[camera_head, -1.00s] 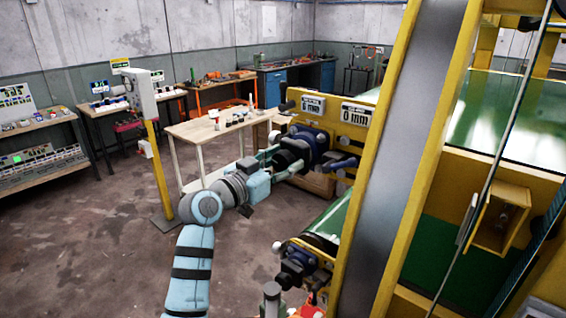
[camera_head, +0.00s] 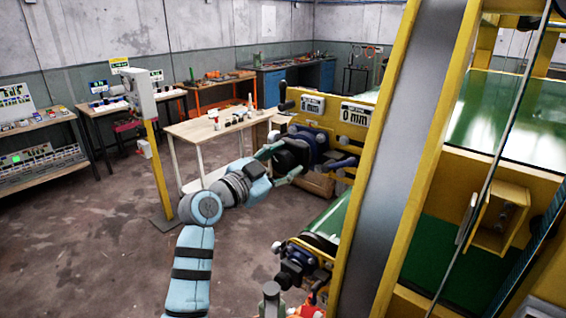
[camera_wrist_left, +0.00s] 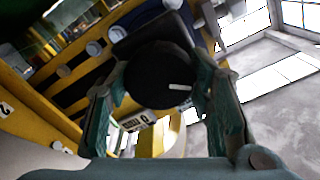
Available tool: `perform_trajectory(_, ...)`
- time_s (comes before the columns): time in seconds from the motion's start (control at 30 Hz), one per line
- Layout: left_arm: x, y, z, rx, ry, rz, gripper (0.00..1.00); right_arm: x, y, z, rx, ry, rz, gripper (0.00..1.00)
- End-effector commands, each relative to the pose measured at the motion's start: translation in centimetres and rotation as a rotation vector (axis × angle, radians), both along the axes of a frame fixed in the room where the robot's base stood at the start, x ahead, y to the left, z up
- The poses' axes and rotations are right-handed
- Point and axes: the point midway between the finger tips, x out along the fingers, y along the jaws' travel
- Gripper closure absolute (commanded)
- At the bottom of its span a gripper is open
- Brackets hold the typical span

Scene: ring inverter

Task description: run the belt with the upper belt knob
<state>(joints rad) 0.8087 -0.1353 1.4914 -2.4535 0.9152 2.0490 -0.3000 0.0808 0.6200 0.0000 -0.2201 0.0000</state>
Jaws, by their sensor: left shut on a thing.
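The upper belt knob (camera_head: 288,157) is a dark round knob on a blue-and-black motor unit at the yellow frame. My left gripper (camera_head: 281,162) is at this knob, with one finger above and one below it. In the left wrist view the black knob (camera_wrist_left: 158,76) sits between the two teal fingers (camera_wrist_left: 160,92), which are shut on it. A short white mark on the knob's face points to the right in that view. The gripper is rolled at a slant to the machine. My right gripper is not in view.
Two "0 mm" displays (camera_head: 354,114) sit on the yellow panel above the knob. A second motor unit (camera_head: 297,266) is below, beside a green belt (camera_head: 327,222). A wooden table (camera_head: 200,131) stands behind my arm.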

Motion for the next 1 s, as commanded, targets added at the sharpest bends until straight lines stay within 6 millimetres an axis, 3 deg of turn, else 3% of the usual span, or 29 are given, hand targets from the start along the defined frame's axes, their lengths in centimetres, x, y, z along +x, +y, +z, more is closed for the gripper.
perform_trajectory(0.33,-0.02,-0.05,-0.12,0.117,-0.084,0.0,0.81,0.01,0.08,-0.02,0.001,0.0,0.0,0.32)
perform_trajectory(0.8,-0.03,-0.07,-0.16,0.134,-0.094,-0.001,0.81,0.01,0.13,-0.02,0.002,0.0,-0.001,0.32)
perform_trajectory(0.83,-0.03,-0.07,-0.16,0.134,-0.094,-0.001,0.51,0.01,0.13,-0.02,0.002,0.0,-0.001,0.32)
perform_trajectory(0.93,-0.03,-0.07,-0.15,0.134,-0.094,-0.001,0.35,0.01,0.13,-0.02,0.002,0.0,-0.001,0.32)
perform_trajectory(1.0,-0.03,-0.07,-0.13,0.134,-0.095,-0.001,0.32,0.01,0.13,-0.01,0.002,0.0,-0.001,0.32)
